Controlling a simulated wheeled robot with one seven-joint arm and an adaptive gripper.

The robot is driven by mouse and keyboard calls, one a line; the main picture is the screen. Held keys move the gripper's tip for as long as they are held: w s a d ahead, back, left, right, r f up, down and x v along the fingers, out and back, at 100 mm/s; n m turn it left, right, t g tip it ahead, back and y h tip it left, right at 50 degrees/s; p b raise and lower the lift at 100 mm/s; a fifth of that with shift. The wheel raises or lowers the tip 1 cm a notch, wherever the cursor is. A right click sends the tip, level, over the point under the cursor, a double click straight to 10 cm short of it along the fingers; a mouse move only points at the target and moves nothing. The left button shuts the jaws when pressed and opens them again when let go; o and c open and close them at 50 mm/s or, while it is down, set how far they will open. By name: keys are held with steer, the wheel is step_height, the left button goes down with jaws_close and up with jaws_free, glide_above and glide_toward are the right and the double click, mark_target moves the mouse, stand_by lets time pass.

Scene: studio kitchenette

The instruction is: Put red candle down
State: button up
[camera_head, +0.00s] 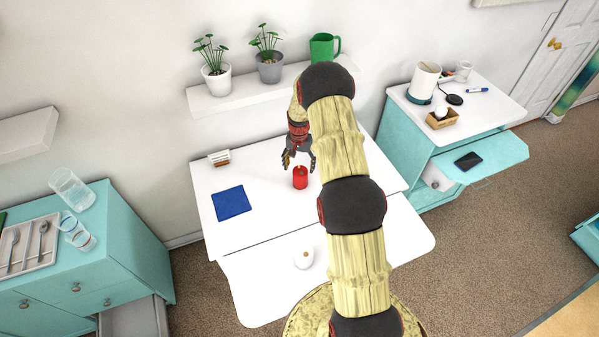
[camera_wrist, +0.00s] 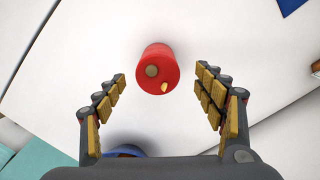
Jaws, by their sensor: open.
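The red candle (camera_head: 300,178) stands upright on the white desk (camera_head: 265,229), right of a blue square (camera_head: 232,202). My gripper (camera_head: 299,165) is just above and around the candle's upper end in the head view, with its fingers spread. In the wrist view the candle (camera_wrist: 158,69) shows its top, with a small yellow flame-like tip and a dark round spot. The open fingers (camera_wrist: 163,85) are on either side with a gap to the candle on both sides. Nothing is held.
A small card holder (camera_head: 219,158) stands at the desk's back left. A shelf (camera_head: 245,95) with two potted plants and a green mug (camera_head: 323,47) hangs above the back of the desk. A white round object (camera_head: 304,257) is on the front part.

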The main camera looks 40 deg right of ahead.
steer(key=f, duration=0.8)
steer(key=shift+d+f, duration=0.2)
steer(key=shift+d, duration=0.1)
steer(key=shift+c, duration=1)
steer(key=c, duration=1.3)
steer(key=shift+r, duration=0.15)
